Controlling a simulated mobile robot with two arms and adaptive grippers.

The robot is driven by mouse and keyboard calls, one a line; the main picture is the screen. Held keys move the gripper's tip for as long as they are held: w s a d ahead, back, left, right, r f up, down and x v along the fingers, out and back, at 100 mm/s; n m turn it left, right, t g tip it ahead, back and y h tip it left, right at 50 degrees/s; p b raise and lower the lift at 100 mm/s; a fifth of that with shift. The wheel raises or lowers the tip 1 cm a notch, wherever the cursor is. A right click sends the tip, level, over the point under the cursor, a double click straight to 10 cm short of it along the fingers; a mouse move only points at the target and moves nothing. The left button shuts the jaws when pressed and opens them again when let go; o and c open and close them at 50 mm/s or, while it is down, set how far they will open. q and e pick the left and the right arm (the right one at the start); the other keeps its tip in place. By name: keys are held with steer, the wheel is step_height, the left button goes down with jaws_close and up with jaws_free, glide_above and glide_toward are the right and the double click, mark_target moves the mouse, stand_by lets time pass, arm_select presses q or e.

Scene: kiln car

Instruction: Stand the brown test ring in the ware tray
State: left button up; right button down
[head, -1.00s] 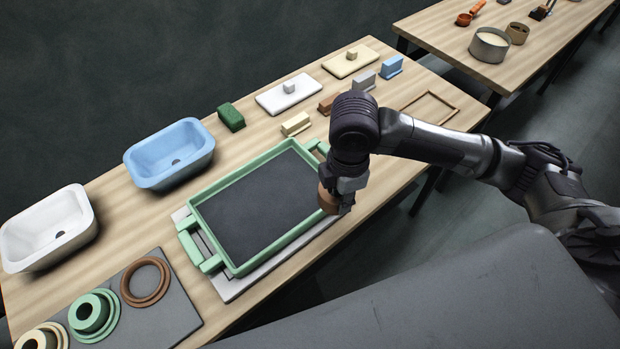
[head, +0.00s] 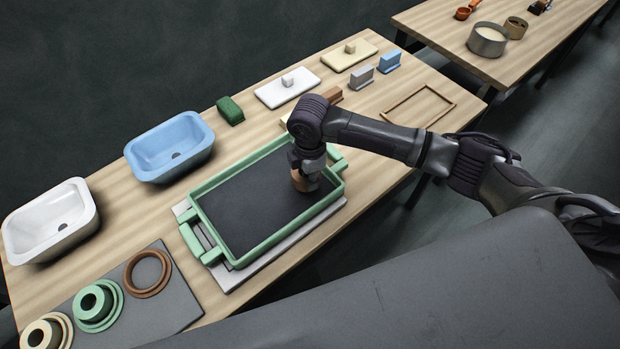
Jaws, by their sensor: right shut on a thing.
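The brown test ring (head: 304,184) is in my right gripper (head: 307,174), which is shut on it. Gripper and ring are over the right end of the green-rimmed ware tray (head: 196,205), inside its rim. The ring's lower part is close to the dark tray floor; I cannot tell whether it touches. The gripper hides part of the ring. The rest of the tray floor (head: 245,210) is empty. My left gripper is not in view.
A grey mat (head: 165,315) at lower left bears a flat brown ring (head: 147,273), a green ring piece (head: 97,303) and a cream one (head: 45,335). Blue (head: 170,150) and white (head: 50,220) basins stand behind. A wooden frame (head: 418,105) lies to the right.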

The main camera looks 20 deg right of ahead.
steer(key=shift+f, duration=0.85)
steer(key=shift+f, duration=0.2)
steer(key=c, duration=1)
jaws_free()
steer(key=shift+c, duration=0.2)
step_height(320, 180, up, 12)
steer(key=b, duration=0.1)
steer(key=shift+r, duration=0.15)
